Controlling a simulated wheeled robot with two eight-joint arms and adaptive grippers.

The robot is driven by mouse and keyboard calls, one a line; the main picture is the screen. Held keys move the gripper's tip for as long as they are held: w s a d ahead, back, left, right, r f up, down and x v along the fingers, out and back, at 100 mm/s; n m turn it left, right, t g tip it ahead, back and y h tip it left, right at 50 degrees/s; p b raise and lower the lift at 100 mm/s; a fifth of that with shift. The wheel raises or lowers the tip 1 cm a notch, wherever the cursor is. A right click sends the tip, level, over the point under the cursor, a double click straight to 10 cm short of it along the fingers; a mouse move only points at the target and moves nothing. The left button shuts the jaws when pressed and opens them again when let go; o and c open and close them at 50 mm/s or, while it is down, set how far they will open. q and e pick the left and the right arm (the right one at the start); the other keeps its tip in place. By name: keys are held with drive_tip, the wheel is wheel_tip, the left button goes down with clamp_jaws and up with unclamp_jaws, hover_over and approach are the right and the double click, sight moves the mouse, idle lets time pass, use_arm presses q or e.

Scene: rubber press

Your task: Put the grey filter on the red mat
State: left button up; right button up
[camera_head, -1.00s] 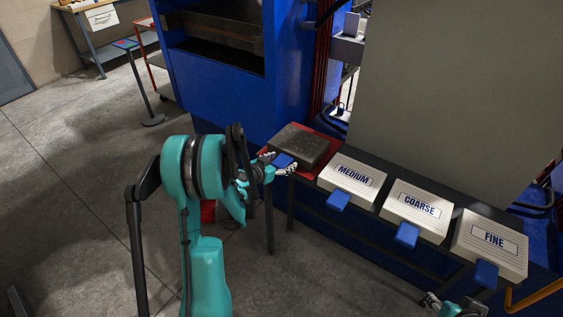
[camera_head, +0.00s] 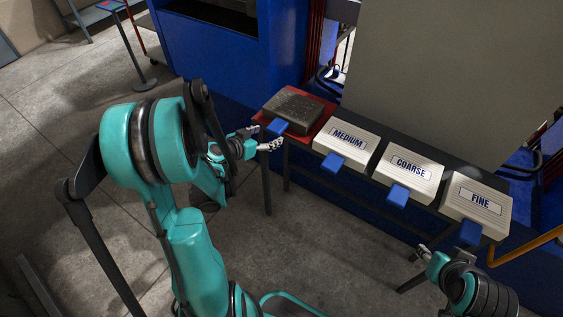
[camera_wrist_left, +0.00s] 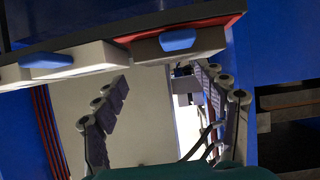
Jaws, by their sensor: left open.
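The grey filter (camera_head: 294,106), a dark flat block with a blue handle (camera_head: 278,127), lies on the red mat (camera_head: 322,121) at the left end of the rack. My left gripper (camera_head: 267,138) is open and empty, just in front of the handle and apart from it. In the left wrist view the open fingers (camera_wrist_left: 165,98) stand wide apart below the handle (camera_wrist_left: 178,39), with the mat's red edge (camera_wrist_left: 232,20) above. My right gripper (camera_head: 417,254) is at the lower right, away from the filter; its fingers are too small to judge.
The MEDIUM (camera_head: 347,139), COARSE (camera_head: 409,172) and FINE (camera_head: 478,204) filters sit in a row to the right, blue handles facing front. The blue press (camera_head: 220,60) stands behind, with a large grey panel (camera_head: 450,75). The floor in front is clear.

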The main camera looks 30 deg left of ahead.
use_arm(q)
drive_tip(key=s+d+r+g, duration=0.2)
drive_tip(key=s+d, duration=0.1)
drive_tip(key=d, duration=0.4)
drive_tip(key=s+d+r+g, duration=0.2)
drive_tip(key=s+d+r, duration=0.1)
drive_tip(key=d, duration=0.4)
drive_tip(key=s+d+r, duration=0.1)
drive_tip(key=s+d, duration=0.1)
drive_tip(key=s, duration=0.4)
drive_tip(key=s+d+n+g+y, duration=0.1)
drive_tip(key=s+d, duration=0.2)
drive_tip(key=s, duration=0.3)
drive_tip(key=shift+d+r+g+y, duration=0.25)
drive_tip(key=shift+r+g+y, duration=0.05)
drive_tip(key=shift+r, duration=0.05)
